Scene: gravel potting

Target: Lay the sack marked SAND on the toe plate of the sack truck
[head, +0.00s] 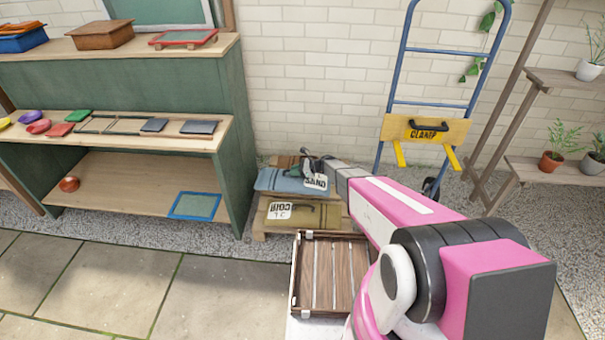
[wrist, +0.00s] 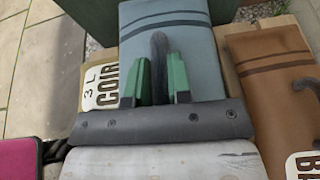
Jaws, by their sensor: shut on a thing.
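The blue-grey sack (head: 277,181) lies at the top of a low stack; its white label appears to read SAND in the head view. It also shows in the wrist view (wrist: 190,50). My gripper (wrist: 157,72) is shut on its dark loop handle (wrist: 159,50), one green finger on each side. In the head view my gripper (head: 312,163) is small and partly hidden by my arm. The sack truck (head: 385,110) stands upright against the wall, with a blue frame.
An olive sack marked COIR (head: 313,219) lies in front of the blue one. A brown sack (wrist: 270,60) lies to its right in the wrist view. A slatted wooden crate (head: 327,270) is in front. A green shelf unit (head: 238,110) stands left, plant shelves (head: 540,172) right.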

